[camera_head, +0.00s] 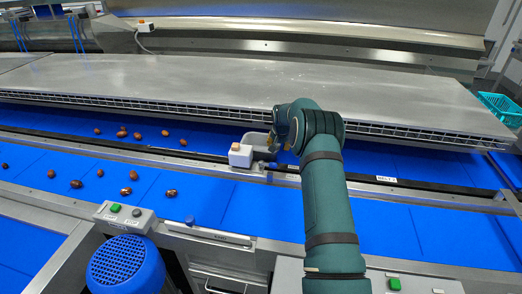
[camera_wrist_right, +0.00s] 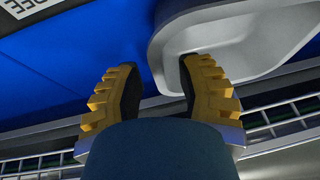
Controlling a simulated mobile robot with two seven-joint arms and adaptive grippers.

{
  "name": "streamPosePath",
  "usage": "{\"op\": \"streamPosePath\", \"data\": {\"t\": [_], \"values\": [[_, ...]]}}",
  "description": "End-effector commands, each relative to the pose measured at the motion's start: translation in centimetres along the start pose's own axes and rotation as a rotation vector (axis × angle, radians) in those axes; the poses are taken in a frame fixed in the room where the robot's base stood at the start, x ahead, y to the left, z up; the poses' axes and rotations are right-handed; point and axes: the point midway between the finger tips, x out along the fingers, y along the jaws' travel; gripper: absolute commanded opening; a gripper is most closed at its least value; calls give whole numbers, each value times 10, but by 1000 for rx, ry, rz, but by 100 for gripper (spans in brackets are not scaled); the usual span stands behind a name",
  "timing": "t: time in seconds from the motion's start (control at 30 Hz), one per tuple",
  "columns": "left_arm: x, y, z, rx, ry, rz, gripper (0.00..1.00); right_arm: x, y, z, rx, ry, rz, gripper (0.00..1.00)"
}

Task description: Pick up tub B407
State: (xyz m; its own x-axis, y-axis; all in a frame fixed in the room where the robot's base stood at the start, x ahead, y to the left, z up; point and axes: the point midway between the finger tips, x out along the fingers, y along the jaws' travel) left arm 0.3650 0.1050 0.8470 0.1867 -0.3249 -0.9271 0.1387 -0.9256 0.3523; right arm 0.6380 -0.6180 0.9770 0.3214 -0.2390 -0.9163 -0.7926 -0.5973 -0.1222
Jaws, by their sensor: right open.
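A light grey tub (camera_head: 258,139) stands on the blue belt, partly hidden behind my right gripper and a white box. In the right wrist view the tub (camera_wrist_right: 220,42) fills the upper right, and no B407 marking is readable. My right gripper (camera_head: 278,141) is at the tub's right side in the head view. In the right wrist view its yellow-backed fingers (camera_wrist_right: 158,92) are spread apart. One finger overlaps the tub's interior and the other is outside, with the near rim between them. I cannot tell whether either finger touches it. My left gripper is not in view.
A white box with an orange top (camera_head: 240,155) stands close in front of the tub. A grey metal cover (camera_head: 200,85) overhangs the belt behind. Several brown dates (camera_head: 126,191) lie on the belts at left. A blue motor (camera_head: 125,265) and button boxes line the front.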

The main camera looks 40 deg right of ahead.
Motion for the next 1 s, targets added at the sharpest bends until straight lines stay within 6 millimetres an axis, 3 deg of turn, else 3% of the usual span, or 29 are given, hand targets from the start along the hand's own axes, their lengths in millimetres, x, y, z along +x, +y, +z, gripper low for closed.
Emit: {"op": "streamPosePath", "data": {"t": [0.23,0.57,0.7,1.0], "values": [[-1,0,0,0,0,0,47,34,-1,4,1,-1,0,37],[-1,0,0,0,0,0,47,39,-2,3,0,-1,0,37],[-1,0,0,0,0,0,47,39,-2,3,0,-1,0,0],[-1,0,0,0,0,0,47,39,-2,3,0,0,0,0]]}}
